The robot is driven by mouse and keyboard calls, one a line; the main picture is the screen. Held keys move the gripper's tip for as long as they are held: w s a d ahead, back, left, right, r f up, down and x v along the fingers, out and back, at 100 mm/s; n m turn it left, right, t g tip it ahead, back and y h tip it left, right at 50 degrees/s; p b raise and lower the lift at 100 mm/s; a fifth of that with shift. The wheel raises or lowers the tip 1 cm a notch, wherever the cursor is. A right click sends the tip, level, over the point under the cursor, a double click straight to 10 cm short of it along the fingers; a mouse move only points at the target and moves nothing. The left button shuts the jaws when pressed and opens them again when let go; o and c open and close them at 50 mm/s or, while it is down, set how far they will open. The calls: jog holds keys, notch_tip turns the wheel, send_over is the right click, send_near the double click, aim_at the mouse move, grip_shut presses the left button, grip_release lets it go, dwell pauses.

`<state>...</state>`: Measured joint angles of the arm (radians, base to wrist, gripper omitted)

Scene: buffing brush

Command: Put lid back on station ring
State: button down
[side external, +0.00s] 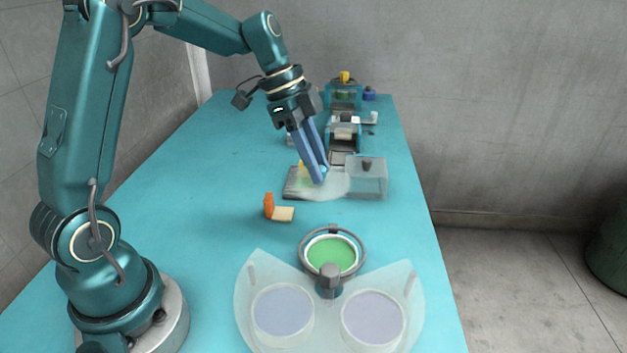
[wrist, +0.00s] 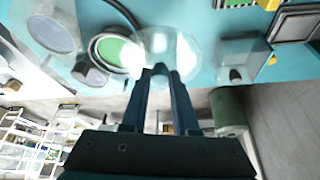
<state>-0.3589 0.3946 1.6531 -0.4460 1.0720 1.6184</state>
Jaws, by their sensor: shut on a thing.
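The lid is a clear, pale round disc (side external: 332,188). It hangs below my gripper (side external: 321,177), whose blue fingers are shut on it. In the wrist view the lid (wrist: 168,42) lies just beyond the fingertips (wrist: 162,70), which hide part of its near edge. The station ring (side external: 305,256) is a grey ring around a green disc (side external: 332,254), at the front of the table. It also shows in the wrist view (wrist: 94,45), left of the lid. The lid is well apart from the ring in the side view.
Two lilac discs sit in a frosted tray (side external: 333,338) in front of the ring. A clear box (side external: 377,185) stands right of the lid. An orange and cream brush-like piece (side external: 279,211) lies between lid and ring. Machines (side external: 343,95) stand at the back; the table's left is clear.

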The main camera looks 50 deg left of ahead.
aim_at(331, 190)
jog(key=s+d+r+m+g, duration=0.1)
jog(key=s+d+m, duration=0.1)
jog(key=d+m, duration=0.15)
jog(key=s+d+m+g, duration=0.1)
jog(key=s+d+m, duration=0.2)
jog(key=d, duration=0.2)
jog(key=shift+n, duration=0.25)
jog(key=shift+w+f, duration=0.15)
jog(key=shift+f, duration=1.35)
jog(key=shift+w+f, duration=0.15)
jog(key=shift+f, duration=1.3)
jog(key=shift+f, duration=0.15)
jog(key=shift+c, duration=0.6)
grip_release()
jog(key=shift+h, duration=0.3)
notch_tip(331, 190, up, 7)
